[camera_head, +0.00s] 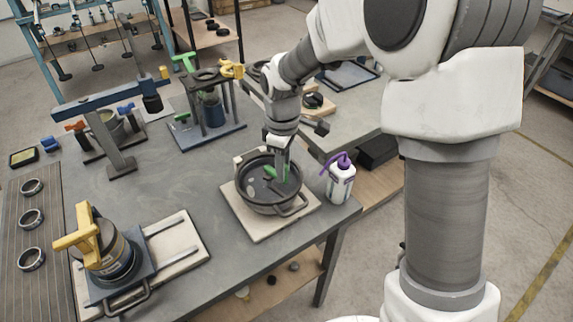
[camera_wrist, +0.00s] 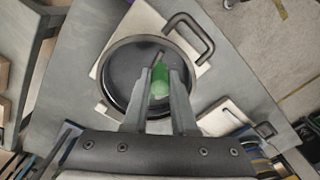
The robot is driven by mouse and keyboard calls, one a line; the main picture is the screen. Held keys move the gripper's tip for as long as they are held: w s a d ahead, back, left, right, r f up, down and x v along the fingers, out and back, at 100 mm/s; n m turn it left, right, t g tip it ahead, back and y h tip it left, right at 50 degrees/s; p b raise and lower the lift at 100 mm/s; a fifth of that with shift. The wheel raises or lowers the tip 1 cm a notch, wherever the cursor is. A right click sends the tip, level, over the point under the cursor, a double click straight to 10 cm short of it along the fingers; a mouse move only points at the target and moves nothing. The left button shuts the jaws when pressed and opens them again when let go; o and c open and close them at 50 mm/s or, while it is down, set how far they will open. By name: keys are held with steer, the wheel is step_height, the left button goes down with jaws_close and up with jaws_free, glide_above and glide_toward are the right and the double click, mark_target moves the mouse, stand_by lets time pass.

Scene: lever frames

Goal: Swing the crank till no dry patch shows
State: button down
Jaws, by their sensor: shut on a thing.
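A dark round pan (camera_head: 241,189) with side handles sits on a pale board (camera_head: 245,220) near the table's right edge. A green crank grip (camera_head: 271,171) stands inside it. My gripper (camera_head: 281,172) reaches down into the pan, shut on this grip. In the wrist view, the green grip (camera_wrist: 160,82) shows between the fingertips of my gripper (camera_wrist: 160,88), with a thin dark bar (camera_wrist: 157,58) beyond it. The pan floor (camera_wrist: 128,68) looks evenly dark there. In the head view, lighter spots show on its left part; I cannot tell whether they are dry. My gripper hides part of the floor.
A white bottle with a purple top (camera_head: 341,179) stands close to the right of the pan. A yellow-handled device (camera_head: 103,247) is at the front left. A blue stand (camera_head: 109,95) and a green-and-yellow press (camera_head: 208,104) stand behind. Bare table lies left of the pan.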

steer(key=a+m, duration=0.1)
steer(key=m, duration=0.1)
steer(key=s+m, duration=0.1)
steer(key=m, duration=0.1)
steer(key=shift+s+a+m+b, duration=0.1)
steer(key=shift+a+m+b, duration=0.2)
steer(key=shift+a, duration=0.1)
steer(key=m, duration=0.1)
steer(key=a+m, duration=0.1)
steer(key=m, duration=0.1)
steer(key=a+m, duration=0.1)
steer(key=shift+s, duration=0.25)
steer(key=a+m, duration=0.1)
steer(key=m, duration=0.1)
steer(key=a+m, duration=0.1)
steer(key=m, duration=0.2)
steer(key=shift+w, duration=0.2)
steer(key=shift+w+a+m, duration=0.25)
steer(key=shift+a+m, duration=0.15)
steer(key=shift+m, duration=0.55)
steer(key=shift+w+a+m, duration=0.2)
steer(key=shift+a+m, duration=0.15)
steer(key=shift+m, duration=0.6)
steer(key=c, duration=0.7)
jaws_free()
step_height(320, 180, up, 17)
steer(key=shift+r+p, duration=0.2)
steer(key=shift+p, duration=0.6)
